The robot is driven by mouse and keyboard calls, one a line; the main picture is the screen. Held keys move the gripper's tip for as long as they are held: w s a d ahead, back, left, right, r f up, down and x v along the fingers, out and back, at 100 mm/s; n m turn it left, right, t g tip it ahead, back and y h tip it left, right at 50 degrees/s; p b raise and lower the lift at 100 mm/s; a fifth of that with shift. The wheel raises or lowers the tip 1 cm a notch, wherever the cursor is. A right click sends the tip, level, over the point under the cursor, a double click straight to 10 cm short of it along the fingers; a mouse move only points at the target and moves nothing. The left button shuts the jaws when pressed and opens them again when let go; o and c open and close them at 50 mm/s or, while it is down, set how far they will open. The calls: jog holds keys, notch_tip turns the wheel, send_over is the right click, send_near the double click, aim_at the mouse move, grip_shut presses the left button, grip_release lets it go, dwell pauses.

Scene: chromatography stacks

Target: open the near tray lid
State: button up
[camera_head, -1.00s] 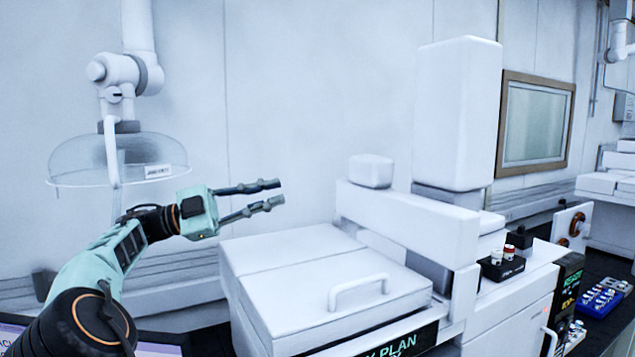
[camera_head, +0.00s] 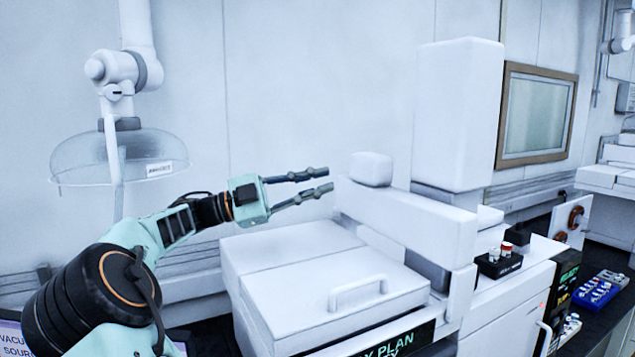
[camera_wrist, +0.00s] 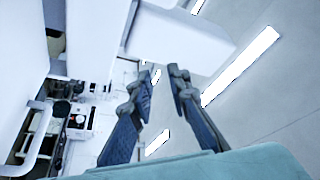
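The near tray lid (camera_head: 290,295) is a white, flat cover with a raised bar handle (camera_head: 357,290) near its front edge. It lies flat and closed on the white instrument below. My gripper (camera_head: 322,180) is above and behind the lid, its two dark fingers pointing right, apart from the lid and handle. The fingers are spread with nothing between them. They also show spread and empty in the wrist view (camera_wrist: 163,85). In that view a white handle-shaped loop (camera_wrist: 38,135) shows at the lower left.
A white tower (camera_head: 455,115) and a horizontal white arm (camera_head: 405,220) stand right of the lid. A small black vial rack (camera_head: 499,264) sits farther right. A clear dome hood (camera_head: 115,158) hangs at left. A blue vial rack (camera_head: 600,289) is at far right. Air above the lid is clear.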

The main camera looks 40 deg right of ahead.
grip_shut()
jog(key=shift+c, duration=1.2)
grip_release()
jog(key=o, duration=0.3)
jog(key=shift+o, duration=0.2)
jog(key=v, duration=1.2)
